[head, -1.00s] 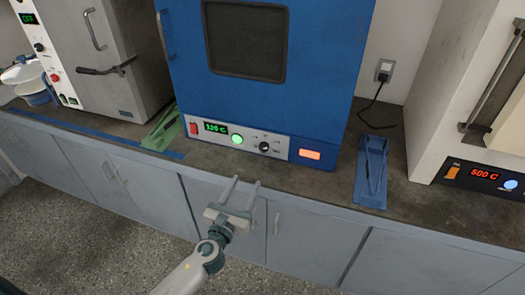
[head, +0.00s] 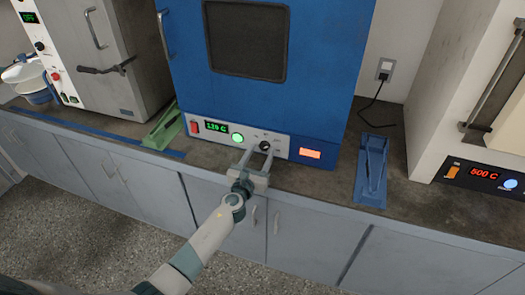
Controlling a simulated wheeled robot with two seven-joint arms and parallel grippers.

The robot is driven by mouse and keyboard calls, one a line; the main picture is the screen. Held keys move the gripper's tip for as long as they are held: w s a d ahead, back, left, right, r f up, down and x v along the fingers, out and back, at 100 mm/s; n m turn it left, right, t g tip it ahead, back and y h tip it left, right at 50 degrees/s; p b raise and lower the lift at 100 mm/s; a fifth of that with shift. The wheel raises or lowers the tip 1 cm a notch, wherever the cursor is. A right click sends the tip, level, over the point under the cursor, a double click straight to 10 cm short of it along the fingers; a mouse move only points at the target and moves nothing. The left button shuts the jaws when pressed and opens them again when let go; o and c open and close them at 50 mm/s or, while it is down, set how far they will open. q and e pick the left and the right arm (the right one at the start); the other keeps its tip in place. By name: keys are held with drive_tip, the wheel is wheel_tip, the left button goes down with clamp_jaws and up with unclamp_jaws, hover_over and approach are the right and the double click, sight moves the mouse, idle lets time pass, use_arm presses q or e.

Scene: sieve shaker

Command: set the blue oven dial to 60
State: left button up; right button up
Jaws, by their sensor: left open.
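The blue oven (head: 325,75) stands on the bench in the middle of the head view. Its lower panel has a red switch, a green display (head: 216,127) reading what looks like 120 or 130 C, a lit green button and a black dial (head: 265,146). My left gripper (head: 257,158) is open in front of the panel. Its fingers point at the dial, one at the dial's left and one at its right. I cannot tell whether they touch it. My right gripper is not in view.
A green tool (head: 164,127) lies left of the oven and a blue one (head: 371,170) right of it. A grey oven (head: 110,60) stands at the left, a white furnace (head: 455,90) reading 500 C at the right. The bench front edge lies below my gripper.

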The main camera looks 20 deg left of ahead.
use_arm(q)
drive_tip(key=shift+w, duration=0.95)
drive_tip(key=c, duration=1)
drive_tip(key=shift+c, duration=0.2)
